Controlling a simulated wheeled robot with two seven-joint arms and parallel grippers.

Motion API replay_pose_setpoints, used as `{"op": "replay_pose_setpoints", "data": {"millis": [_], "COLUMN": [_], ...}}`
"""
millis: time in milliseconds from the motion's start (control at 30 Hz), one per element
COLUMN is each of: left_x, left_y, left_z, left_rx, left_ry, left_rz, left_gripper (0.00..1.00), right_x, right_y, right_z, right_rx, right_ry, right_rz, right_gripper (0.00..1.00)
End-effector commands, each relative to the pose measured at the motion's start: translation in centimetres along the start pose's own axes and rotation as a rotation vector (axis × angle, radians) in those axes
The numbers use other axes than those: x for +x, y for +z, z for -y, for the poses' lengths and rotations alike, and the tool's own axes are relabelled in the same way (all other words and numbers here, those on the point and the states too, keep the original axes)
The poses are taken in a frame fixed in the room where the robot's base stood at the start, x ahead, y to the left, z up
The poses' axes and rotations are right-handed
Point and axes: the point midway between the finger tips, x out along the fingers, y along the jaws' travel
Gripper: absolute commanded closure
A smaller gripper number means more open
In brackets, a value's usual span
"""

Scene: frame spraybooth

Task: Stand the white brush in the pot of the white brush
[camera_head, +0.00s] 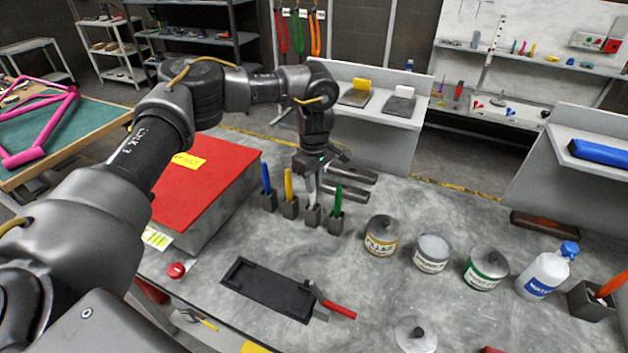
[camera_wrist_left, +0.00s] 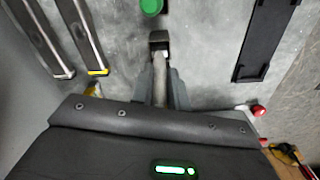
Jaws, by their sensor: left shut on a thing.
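My left gripper (camera_head: 318,172) points down over a row of small dark pots and is shut on the white brush (camera_head: 311,188). The brush is roughly upright, its lower end at the mouth of a grey pot (camera_head: 313,217). I cannot tell how deep it reaches. In the left wrist view the brush (camera_wrist_left: 160,78) runs between the fingers (camera_wrist_left: 161,92) toward the dark pot (camera_wrist_left: 159,38). Blue (camera_head: 266,178), yellow (camera_head: 288,184) and green (camera_head: 338,198) brushes stand in the neighbouring pots. My right gripper is not in view.
A red-topped box (camera_head: 205,185) stands left of the pots. Several tins, one being a yellow-labelled tin (camera_head: 381,238), stand to the right. A black tray (camera_head: 268,288) and a red-handled tool (camera_head: 335,306) lie in front. Dark bars (camera_head: 350,193) lie behind.

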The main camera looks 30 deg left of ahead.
Motion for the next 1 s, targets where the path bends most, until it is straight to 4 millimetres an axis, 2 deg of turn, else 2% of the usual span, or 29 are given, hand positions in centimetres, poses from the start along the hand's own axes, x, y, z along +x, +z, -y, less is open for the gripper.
{"op": "replay_pose_setpoints", "data": {"millis": [433,467,633,1000], "left_x": [0.37,0.37,0.37,-0.08], "left_y": [0.01,0.01,0.01,0.01], "left_z": [-0.01,-0.01,-0.01,-0.06], "left_rx": [0.0,0.0,0.0,0.0], "left_ry": [0.0,0.0,0.0,0.002], "left_rz": [0.0,0.0,0.0,0.0], "left_gripper": [1.0,0.82,0.6,0.58], "right_x": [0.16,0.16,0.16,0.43], "right_y": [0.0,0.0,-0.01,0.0], "right_z": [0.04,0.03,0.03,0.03], "right_rx": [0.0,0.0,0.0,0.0], "right_ry": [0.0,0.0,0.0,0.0], "right_rz": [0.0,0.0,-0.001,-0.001], "right_gripper": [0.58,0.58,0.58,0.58]}}
